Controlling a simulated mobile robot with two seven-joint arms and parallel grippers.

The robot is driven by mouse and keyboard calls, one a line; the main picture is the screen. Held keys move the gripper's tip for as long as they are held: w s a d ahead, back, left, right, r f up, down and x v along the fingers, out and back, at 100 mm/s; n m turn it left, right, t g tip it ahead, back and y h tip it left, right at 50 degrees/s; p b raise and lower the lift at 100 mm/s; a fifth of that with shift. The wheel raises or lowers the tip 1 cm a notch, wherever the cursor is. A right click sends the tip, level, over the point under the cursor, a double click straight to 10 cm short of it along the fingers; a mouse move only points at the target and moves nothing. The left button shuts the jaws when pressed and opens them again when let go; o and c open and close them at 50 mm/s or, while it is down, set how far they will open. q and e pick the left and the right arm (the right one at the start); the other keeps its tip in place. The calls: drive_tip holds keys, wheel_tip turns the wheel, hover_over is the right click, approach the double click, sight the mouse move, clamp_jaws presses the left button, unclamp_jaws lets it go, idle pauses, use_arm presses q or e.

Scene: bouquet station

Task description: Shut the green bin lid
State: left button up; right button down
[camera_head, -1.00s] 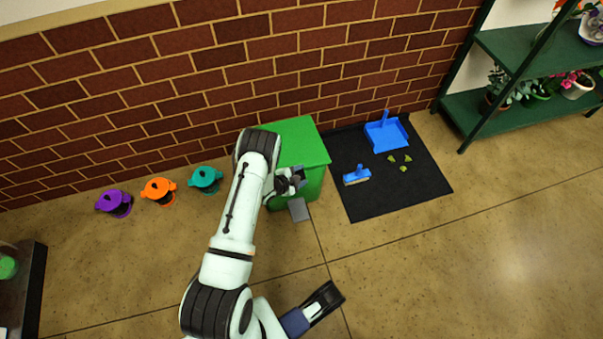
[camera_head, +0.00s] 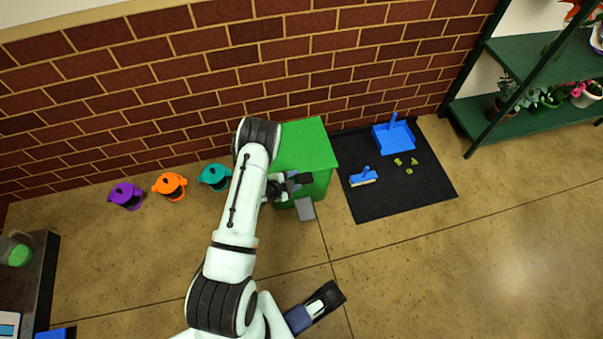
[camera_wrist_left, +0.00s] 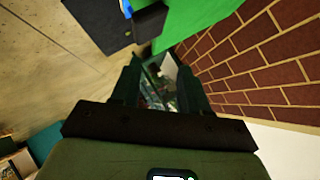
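The green bin (camera_head: 312,150) stands against the brick wall, and its lid appears to lie flat on top. My left gripper (camera_head: 299,183) is at the bin's front, close to the lid's front edge; I cannot tell if it touches. In the left wrist view the green surface (camera_wrist_left: 197,20) fills the top middle. The two dark fingers (camera_wrist_left: 160,85) there stand apart with nothing between them. My forearm hides the bin's left side. What looks like my right gripper (camera_head: 326,299) is low in the head view, away from the bin; its fingers are unclear.
A grey pedal-like plate (camera_head: 305,208) is at the bin's foot. A black mat (camera_head: 375,204) to the right holds a blue dustpan (camera_head: 394,136), a blue brush (camera_head: 363,177) and green scraps. Purple, orange and teal (camera_head: 215,176) cans stand left. The floor at right is clear.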

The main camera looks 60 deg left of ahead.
use_arm(q)
drive_tip(key=p+v, duration=0.1)
drive_tip(key=v, duration=0.3)
drive_tip(key=shift+s+d+r, duration=0.2)
drive_tip(key=shift+s+d, duration=0.05)
drive_tip(key=shift+s, duration=0.05)
use_arm(e)
drive_tip(key=shift+s+a+r, duration=0.15)
drive_tip(key=shift+a+r, duration=0.1)
drive_tip(key=shift+r, duration=0.25)
drive_tip(key=shift+s+a+r, duration=0.15)
drive_tip(key=shift+a+r, duration=0.05)
drive_tip(key=shift+r, duration=0.25)
